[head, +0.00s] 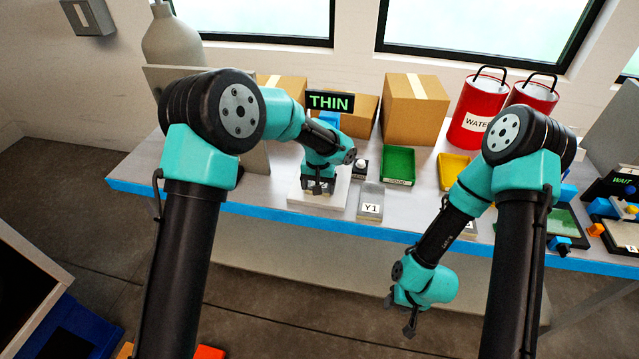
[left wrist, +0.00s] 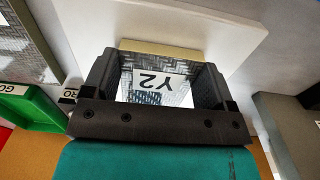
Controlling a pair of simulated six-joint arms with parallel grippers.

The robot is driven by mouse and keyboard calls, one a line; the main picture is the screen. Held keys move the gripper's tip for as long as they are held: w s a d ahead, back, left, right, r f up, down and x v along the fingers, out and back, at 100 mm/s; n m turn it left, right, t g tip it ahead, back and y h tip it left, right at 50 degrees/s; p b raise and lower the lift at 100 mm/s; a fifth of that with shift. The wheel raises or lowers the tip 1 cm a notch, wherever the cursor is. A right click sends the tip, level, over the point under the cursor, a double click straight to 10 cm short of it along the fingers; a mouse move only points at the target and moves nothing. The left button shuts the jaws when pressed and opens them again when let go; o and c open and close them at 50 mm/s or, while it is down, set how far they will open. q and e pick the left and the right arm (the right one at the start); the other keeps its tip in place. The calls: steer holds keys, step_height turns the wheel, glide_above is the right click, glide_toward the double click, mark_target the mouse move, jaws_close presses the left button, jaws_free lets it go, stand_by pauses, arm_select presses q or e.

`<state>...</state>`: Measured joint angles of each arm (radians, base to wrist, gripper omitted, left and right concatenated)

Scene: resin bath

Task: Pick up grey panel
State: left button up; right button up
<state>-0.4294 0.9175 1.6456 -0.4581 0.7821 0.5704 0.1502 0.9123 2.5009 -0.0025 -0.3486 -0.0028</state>
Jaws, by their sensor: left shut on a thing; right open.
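A grey woven-pattern panel (left wrist: 145,63) with a white Y2 label lies between the fingers of my left gripper (left wrist: 165,82) in the left wrist view. The fingers are shut on its two sides. In the head view my left gripper (head: 318,186) points down, low over a white slab (head: 325,202) near the table's front edge; the held panel is hard to make out there. A second grey panel (head: 369,206) labelled Y1 lies just right of the slab. My right gripper (head: 408,318) is open and empty, in front of the table.
A green tray (head: 397,166) and a yellow tray (head: 455,172) stand right of my left gripper. Cardboard boxes (head: 414,108) and red water cans (head: 484,108) stand at the back. A THIN display (head: 330,102) is behind my left arm. The table's blue front edge (head: 270,213) is close.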

arm_select(q)
steer(key=shift+r, duration=0.75)
steer(key=shift+s+r, duration=0.2)
steer(key=shift+r, duration=0.3)
steer(key=shift+s+r, duration=0.2)
steer(key=shift+r, duration=0.3)
steer(key=s+r, duration=0.1)
steer(key=s, duration=1.4)
steer(key=shift+r, duration=0.15)
